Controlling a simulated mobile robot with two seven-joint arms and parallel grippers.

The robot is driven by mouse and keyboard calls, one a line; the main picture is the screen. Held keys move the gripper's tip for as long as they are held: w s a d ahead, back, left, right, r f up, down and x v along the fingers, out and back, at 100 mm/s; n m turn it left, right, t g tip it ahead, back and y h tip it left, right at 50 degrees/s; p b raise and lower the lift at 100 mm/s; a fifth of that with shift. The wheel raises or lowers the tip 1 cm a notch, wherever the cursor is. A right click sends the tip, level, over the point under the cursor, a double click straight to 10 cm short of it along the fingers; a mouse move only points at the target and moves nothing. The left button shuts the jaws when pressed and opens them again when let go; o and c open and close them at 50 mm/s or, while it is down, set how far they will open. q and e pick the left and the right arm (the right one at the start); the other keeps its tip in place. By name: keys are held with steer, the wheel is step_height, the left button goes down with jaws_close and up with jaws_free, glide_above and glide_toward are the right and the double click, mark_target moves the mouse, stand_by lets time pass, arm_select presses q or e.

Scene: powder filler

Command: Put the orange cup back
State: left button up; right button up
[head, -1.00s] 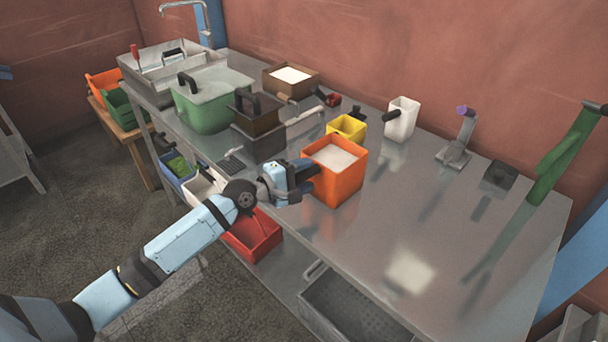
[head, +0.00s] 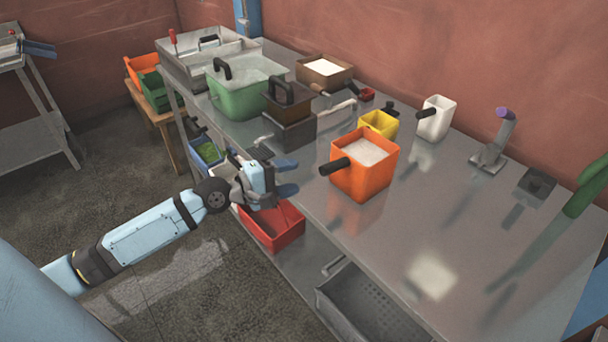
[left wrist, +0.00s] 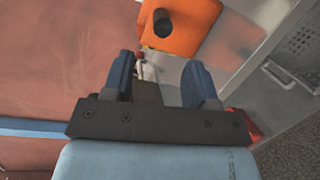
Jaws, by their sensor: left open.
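The orange cup (head: 364,178) is a square orange container with white powder in it and a black handle (head: 334,167) on its left side. It stands upright on the steel table. My left gripper (head: 289,178) is open and empty, to the left of the handle and apart from it, near the table's front edge. In the left wrist view the orange cup (left wrist: 190,28) shows at the top, beyond the open fingers of the gripper (left wrist: 165,80). My right gripper is not in view.
A yellow cup (head: 379,124) and a white cup (head: 435,118) stand behind the orange cup. A dark lidded box (head: 288,130) and a green lidded pot (head: 244,100) stand to the left. Red bin (head: 287,228) sits below the table edge.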

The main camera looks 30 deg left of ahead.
arm_select(q)
steer(key=s+d+f+m+g+y, duration=0.1)
steer(key=s+d+f+m, duration=0.3)
steer(key=f, duration=0.4)
steer(key=s+d+f+m+g+y, duration=0.1)
steer(key=s+d+f+m+y, duration=0.2)
steer(key=s+f+m, duration=0.4)
steer(key=s+d+f+m+g+y, duration=0.1)
steer(key=s+d+f+m+y, duration=0.1)
steer(key=s+d+f+m, duration=0.3)
steer(key=s+f+m, duration=0.1)
steer(key=s+f, duration=0.2)
steer(key=f, duration=0.2)
steer(key=shift+s+d, duration=0.4)
step_height(320, 180, up, 10)
steer(key=p, duration=1)
steer(key=shift+a+r+p, duration=0.2)
steer(key=shift+a+p, duration=0.05)
steer(key=shift+p, duration=0.15)
